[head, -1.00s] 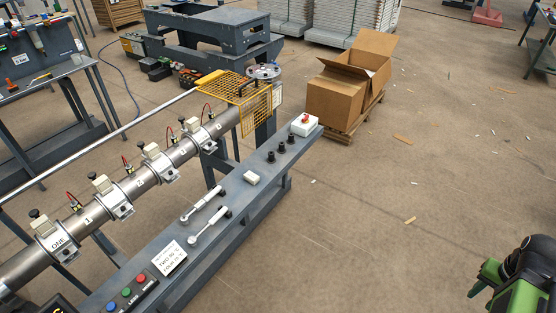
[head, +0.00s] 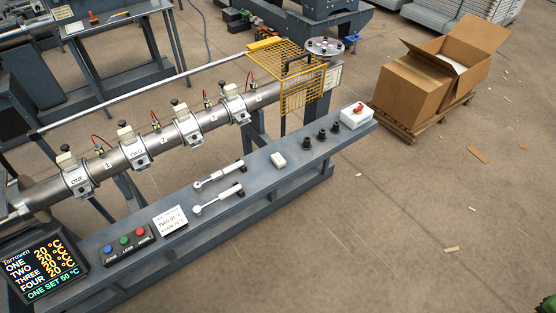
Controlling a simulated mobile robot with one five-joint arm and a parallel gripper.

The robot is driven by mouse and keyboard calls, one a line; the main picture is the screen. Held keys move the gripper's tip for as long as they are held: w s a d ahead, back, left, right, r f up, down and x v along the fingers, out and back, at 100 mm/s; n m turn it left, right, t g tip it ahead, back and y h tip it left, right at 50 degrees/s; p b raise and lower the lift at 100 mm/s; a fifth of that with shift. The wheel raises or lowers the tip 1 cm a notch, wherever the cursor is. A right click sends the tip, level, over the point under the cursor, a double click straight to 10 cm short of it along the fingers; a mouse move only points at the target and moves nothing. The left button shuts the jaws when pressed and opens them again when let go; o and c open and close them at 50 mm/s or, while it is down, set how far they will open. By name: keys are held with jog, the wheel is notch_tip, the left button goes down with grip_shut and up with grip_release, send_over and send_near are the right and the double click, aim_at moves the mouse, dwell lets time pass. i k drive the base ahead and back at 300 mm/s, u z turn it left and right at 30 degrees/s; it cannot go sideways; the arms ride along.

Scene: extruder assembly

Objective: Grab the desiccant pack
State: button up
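A small white block-shaped packet (head: 278,159) lies on the grey bench ledge (head: 250,196), between the two white-handled tools and the black knobs. It may be the desiccant pack, but no label on it is readable. Something white also shows inside the open cardboard box (head: 410,90), too hidden to identify. Only a green sliver of my arm shows at the bottom right corner of the head view, well away from the bench. My gripper's fingers are not in view.
On the ledge are two white-handled tools (head: 218,200), a printed card (head: 170,221), buttons (head: 124,241), black knobs (head: 321,137) and a red-topped white switch box (head: 355,115). The barrel (head: 150,146) and yellow guard (head: 303,88) stand behind. Open floor (head: 420,220) lies right.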

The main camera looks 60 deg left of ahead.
aim_at(277, 159)
jog(key=u, duration=4.1)
jog(key=i, duration=0.1)
jog(key=z, duration=1.8)
jog(key=k, duration=0.15)
jog(key=z, duration=4.7)
jog(key=k, duration=1.5)
jog(key=z, duration=5.85)
